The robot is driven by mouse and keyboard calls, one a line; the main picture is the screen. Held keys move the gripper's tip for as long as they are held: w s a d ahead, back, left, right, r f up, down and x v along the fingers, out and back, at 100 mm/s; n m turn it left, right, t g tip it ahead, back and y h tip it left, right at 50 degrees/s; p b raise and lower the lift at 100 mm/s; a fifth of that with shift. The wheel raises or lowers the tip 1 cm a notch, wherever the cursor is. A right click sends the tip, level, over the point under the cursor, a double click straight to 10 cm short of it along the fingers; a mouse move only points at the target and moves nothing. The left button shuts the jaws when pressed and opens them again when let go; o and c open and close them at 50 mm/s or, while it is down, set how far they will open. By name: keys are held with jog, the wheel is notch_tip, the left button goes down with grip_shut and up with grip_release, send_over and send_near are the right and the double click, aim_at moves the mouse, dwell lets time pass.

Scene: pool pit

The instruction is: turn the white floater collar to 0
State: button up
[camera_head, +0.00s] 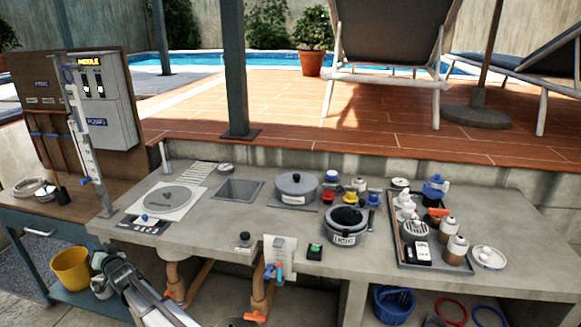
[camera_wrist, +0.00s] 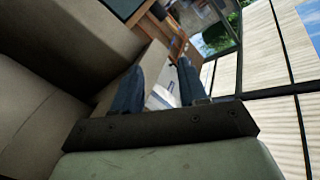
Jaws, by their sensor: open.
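I cannot tell for certain which white piece is the floater collar, and no setting marks are readable. One candidate is a white piece (camera_head: 405,205) standing at the back left of the grey tray (camera_head: 402,252). Another is a low round white piece (camera_head: 488,257) on the counter, right of the tray. My gripper (camera_wrist: 157,76) shows in the wrist view with its two dark blue fingers apart and nothing visible between them. It points away from the counter pieces, towards blurred shapes. In the head view, part of my arm is at the lower left, well away from the tray.
The counter (camera_head: 530,225) is clear at the far right. A blue basket (camera_head: 393,303) is below.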

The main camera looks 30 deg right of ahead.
jog(key=w+r+m+t, duration=0.15)
jog(key=w+r, duration=0.35)
jog(key=r, duration=0.5)
jog(key=w+d+r+m+h, duration=0.25)
jog(key=w+d+r, duration=0.2)
jog(key=d, duration=0.55)
jog(key=w+d+m+g+h, duration=0.2)
jog(key=d+m, duration=0.2)
jog(key=d, duration=1.1)
jog(key=w+d+m+g+h, duration=0.2)
jog(key=d+m+h, duration=0.15)
jog(key=d, duration=1.25)
jog(key=s+d+r+m+g+h, duration=0.1)
jog(key=s+d+m+g, duration=0.15)
jog(key=d, duration=0.95)
jog(key=s+d+m+g+h, duration=0.1)
jog(key=s+d+m, duration=0.3)
jog(key=d, duration=0.9)
jog(key=s+d+r+m+g, duration=0.1)
jog(key=s+d+m+g, duration=0.1)
jog(key=s+d, duration=0.55)
jog(key=s+d+r+m+g, duration=0.1)
jog(key=s+d+m+g, duration=0.2)
jog(key=d, duration=0.7)
jog(key=m+g+y, duration=0.5)
jog(key=m+g, duration=0.1)
jog(key=m, duration=0.7)
send_near(447, 182)
notch_tip(447, 182, down, 10)
jog(key=shift+s+a+f, duration=0.1)
